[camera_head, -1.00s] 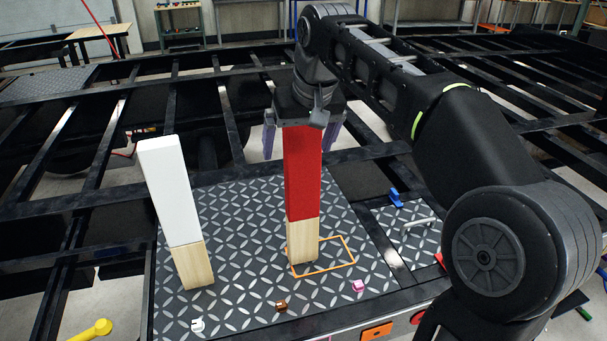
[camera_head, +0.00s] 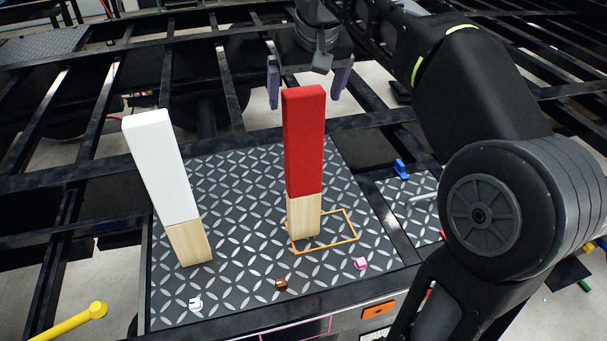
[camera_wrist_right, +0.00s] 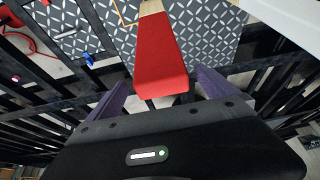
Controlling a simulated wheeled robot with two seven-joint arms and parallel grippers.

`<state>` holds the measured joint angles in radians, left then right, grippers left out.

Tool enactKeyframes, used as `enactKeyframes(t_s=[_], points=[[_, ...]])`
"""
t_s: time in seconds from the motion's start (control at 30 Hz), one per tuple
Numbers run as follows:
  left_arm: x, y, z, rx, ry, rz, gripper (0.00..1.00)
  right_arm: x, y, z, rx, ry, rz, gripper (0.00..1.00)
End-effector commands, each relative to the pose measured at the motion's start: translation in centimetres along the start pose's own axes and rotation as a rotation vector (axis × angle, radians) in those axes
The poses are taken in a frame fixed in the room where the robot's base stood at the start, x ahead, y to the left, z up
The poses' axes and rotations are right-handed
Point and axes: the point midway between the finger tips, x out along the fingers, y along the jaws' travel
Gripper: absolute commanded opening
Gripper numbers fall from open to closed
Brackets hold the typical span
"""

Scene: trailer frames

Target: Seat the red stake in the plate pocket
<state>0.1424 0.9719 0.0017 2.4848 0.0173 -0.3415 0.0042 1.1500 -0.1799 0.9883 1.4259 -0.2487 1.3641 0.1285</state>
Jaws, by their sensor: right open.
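The red stake (camera_head: 304,145) stands upright on the diamond plate (camera_head: 255,190), with its bare wood lower end inside the left part of an orange outline (camera_head: 345,238). Whether its foot sits down in a pocket cannot be told. My right gripper (camera_head: 308,95) is open just behind and above the stake's top, with purple fingers spread and nothing between them. In the right wrist view the red stake (camera_wrist_right: 160,60) lies ahead of the open fingers (camera_wrist_right: 158,90). My left gripper is not in view.
A white stake (camera_head: 160,165) with a wood lower end stands on the plate's left, leaning slightly. Small white, brown (camera_head: 281,284) and pink (camera_head: 361,263) pieces sit along the front edge. A blue piece (camera_head: 401,168) is on a smaller plate at right. Dark frame beams surround the plate.

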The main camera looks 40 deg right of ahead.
Motion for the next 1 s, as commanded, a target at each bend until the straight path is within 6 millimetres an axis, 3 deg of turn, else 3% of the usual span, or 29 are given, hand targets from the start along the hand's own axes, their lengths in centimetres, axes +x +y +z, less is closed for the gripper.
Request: enactKeyframes(t_s=[0.43, 0.8, 1.0], points=[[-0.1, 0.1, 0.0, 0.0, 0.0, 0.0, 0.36, 1.1, 0.0, 0.0, 0.0, -0.001, 0.0, 0.96], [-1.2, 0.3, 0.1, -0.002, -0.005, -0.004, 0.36, 5.7, -0.1, 0.0, 0.0, -0.002, 0.0, 0.96], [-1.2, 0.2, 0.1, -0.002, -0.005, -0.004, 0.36, 6.0, -0.1, 0.0, -0.001, 0.001, -0.001, 0.96]])
